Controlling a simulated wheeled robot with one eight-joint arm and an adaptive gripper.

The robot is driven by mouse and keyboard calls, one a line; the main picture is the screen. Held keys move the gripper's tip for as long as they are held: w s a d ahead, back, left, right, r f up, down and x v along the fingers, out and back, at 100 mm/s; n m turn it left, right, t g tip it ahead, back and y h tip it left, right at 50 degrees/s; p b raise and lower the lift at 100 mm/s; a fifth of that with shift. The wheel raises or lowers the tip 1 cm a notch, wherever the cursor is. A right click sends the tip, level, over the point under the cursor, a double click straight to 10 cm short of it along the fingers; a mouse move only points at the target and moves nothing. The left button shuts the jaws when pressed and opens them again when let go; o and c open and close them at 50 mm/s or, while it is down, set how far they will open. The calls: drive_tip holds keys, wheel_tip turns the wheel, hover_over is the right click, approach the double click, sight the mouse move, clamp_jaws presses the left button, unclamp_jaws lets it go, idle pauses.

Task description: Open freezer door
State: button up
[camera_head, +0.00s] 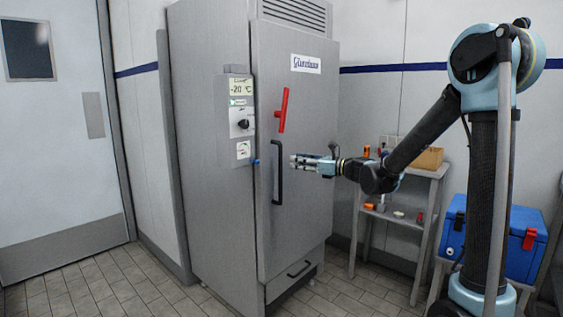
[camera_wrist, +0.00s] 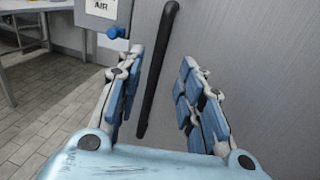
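The freezer (camera_head: 210,150) is a tall grey cabinet, and its door (camera_head: 300,190) looks shut. A black vertical handle (camera_head: 278,172) is on the left part of the door, below a red lever (camera_head: 283,110). My gripper (camera_head: 294,162) is in front of the door, just right of the black handle. In the wrist view my gripper (camera_wrist: 163,68) has its fingers spread apart. The black handle (camera_wrist: 158,72) shows between and beyond the fingers, with a visible gap on each side. Whether any finger touches it cannot be told. The door surface also shows in the wrist view (camera_wrist: 235,50).
A control panel (camera_head: 241,105) with a blue knob (camera_head: 256,162) is left of the door edge. A grey shelf table (camera_head: 425,200) with small items and a blue cooler box (camera_head: 520,242) stand to the right. Tiled floor (camera_head: 100,285) is clear at the left.

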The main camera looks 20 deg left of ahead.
drive_tip(key=w+a, duration=0.1)
drive_tip(key=a, duration=0.7)
drive_tip(key=shift+w+a, duration=0.25)
drive_tip(key=shift+a, duration=0.15)
clamp_jaws()
